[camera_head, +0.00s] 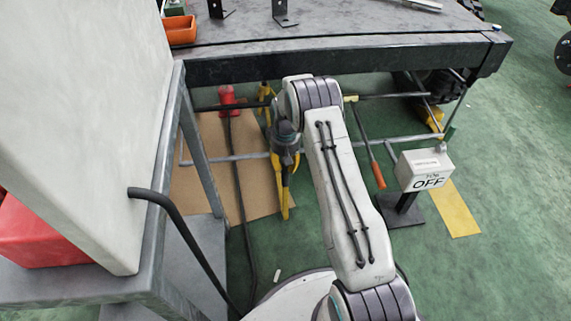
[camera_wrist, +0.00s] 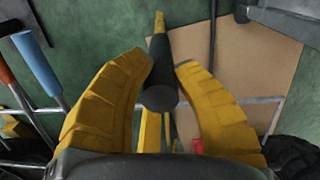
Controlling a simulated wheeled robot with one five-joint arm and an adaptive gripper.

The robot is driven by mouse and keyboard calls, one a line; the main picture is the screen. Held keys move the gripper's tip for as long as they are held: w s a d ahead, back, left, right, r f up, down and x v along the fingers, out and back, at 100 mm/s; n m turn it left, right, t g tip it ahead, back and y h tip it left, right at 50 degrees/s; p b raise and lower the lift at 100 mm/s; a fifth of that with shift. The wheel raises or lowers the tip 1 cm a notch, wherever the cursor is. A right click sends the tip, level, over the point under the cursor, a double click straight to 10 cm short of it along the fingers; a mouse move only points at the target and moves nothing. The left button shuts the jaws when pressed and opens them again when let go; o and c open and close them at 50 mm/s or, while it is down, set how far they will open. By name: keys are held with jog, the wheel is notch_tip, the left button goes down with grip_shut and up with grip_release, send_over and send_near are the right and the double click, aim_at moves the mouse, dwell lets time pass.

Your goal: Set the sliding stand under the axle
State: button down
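My gripper (camera_wrist: 164,66) has two yellow fingers, one on each side of a dark round-ended grip (camera_wrist: 160,97). Its yellow shaft (camera_wrist: 158,22) shows beyond, in the wrist view. The fingertips lie close to the grip's sides; whether they press on it cannot be made out. In the head view my gripper (camera_head: 284,170) points down beside the bench frame, partly hidden by my wrist. A yellow upright part (camera_head: 264,96), perhaps of the stand, shows behind my wrist under the bench edge. A dark horizontal bar (camera_head: 245,106), possibly the axle, runs near it.
A tan board (camera_head: 200,180) lies on the green floor. A dark cable and red plug-like piece (camera_head: 227,97) are left of my gripper. The bench (camera_head: 330,60) overhangs. A white OFF box (camera_head: 424,169) and an orange-handled tool (camera_head: 378,174) are at right.

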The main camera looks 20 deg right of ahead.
jog(key=c, duration=0.9)
grip_release()
jog(key=shift+w, duration=0.2)
jog(key=shift+c, duration=0.2)
notch_tip(320, 180, up, 12)
jog(key=s+a+r+t+p, duration=0.1)
jog(key=s+r+p, duration=0.4)
jog(key=r, duration=0.6)
jog(key=s+a+r+p, duration=0.1)
jog(key=s+r+p, duration=0.4)
jog(key=r, duration=0.6)
jog(key=s+a+r+t+p, duration=0.1)
jog(key=s+r+p, duration=0.2)
jog(key=r+p, duration=0.6)
jog(key=s+a+r+t+p, duration=0.1)
jog(key=s+a+r+p, duration=0.1)
jog(key=s+r+p, duration=1.2)
jog(key=s+r, duration=0.6)
jog(key=s, duration=0.1)
jog(key=shift+a+r+p, duration=0.25)
jog(key=shift+a+p, duration=0.1)
